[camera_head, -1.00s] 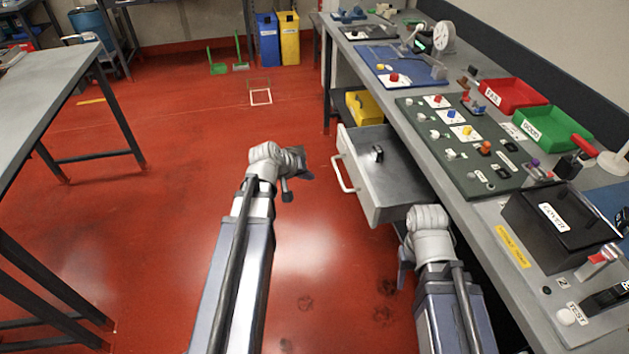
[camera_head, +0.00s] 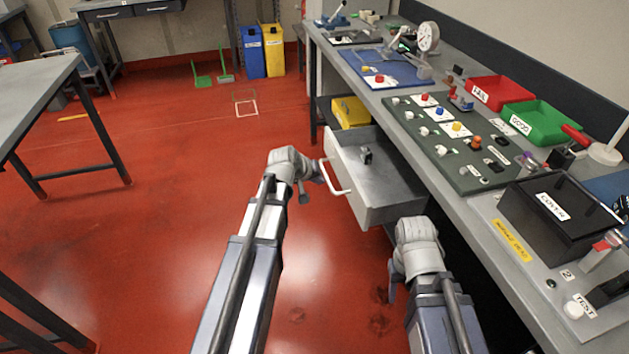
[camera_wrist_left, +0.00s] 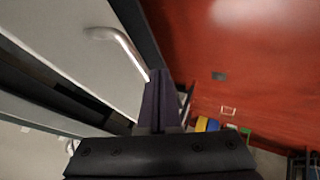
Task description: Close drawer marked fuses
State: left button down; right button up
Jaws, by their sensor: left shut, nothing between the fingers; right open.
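A grey drawer (camera_head: 385,188) is pulled out from under the workbench, with a small black item (camera_head: 366,155) inside. Its pale bar handle (camera_head: 335,178) faces left; no label on its front can be read. My left gripper (camera_head: 314,172) is shut and empty, close to the handle in the head view. In the left wrist view its closed fingers (camera_wrist_left: 160,78) lie near one end of the handle (camera_wrist_left: 128,48); I cannot tell whether they touch. My right gripper (camera_head: 394,282) is open, low in front of the bench and below the drawer, its fingers partly hidden.
The workbench (camera_head: 470,215) runs along the right, carrying a green switch panel (camera_head: 450,142), a black box (camera_head: 560,215), and red (camera_head: 498,92) and green bins (camera_head: 535,122). A yellow bin (camera_head: 350,112) sits under the bench behind the drawer.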

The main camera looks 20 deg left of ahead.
pick_arm(q)
jog(key=w+d, duration=0.3)
jog(key=d, duration=0.1)
jog(key=w+d, duration=0.3)
jog(key=d, duration=0.1)
jog(key=w+d, duration=0.2)
jog(key=d, duration=0.2)
jog(key=shift+w+d, duration=0.7)
jog(key=shift+d, duration=0.3)
